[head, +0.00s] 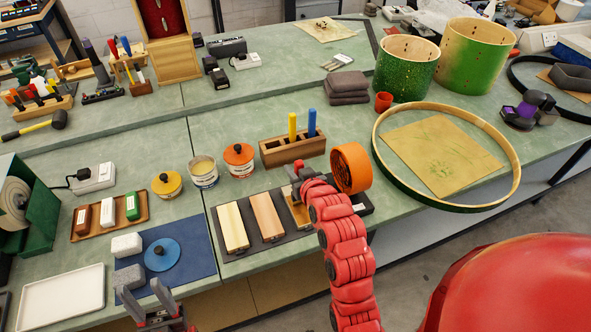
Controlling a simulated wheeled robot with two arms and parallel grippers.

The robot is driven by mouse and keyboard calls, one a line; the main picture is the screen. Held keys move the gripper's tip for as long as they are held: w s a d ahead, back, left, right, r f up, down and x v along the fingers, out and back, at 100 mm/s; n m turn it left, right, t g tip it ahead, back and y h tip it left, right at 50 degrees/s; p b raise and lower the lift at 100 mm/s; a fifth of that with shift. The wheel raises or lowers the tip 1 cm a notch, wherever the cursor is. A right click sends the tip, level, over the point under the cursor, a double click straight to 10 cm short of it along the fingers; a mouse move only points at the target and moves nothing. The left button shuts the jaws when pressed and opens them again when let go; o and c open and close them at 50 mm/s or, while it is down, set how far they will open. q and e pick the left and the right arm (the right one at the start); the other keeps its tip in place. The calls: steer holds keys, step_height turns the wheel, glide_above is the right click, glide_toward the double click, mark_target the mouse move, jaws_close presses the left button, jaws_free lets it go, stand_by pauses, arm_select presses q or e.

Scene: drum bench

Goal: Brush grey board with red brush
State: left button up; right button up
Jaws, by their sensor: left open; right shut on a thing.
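My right gripper (303,180) is shut over the right part of a dark tray (272,241) of boards. What it holds is mostly hidden by the gripper and arm; I cannot make out a red brush clearly. The tray holds a pale board (232,228), a tan board (267,217) and a third wooden board (294,213), partly covered by my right gripper. I cannot pick out a clearly grey board. A wooden rack (285,152) behind holds a yellow handle (292,126) and a blue handle (312,122).
An orange tape roll (351,167) stands right of my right gripper. Tins (239,160) stand behind the boards. A large hoop (447,206) lies right.

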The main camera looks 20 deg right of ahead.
steer(key=shift+w+b, duration=0.55)
steer(key=shift+w, duration=1.05)
steer(key=shift+w+a+b, duration=0.1)
steer(key=shift+w+b, duration=0.55)
steer(key=shift+w, duration=0.8)
step_height(320, 180, up, 6)
steer(key=p, duration=0.1)
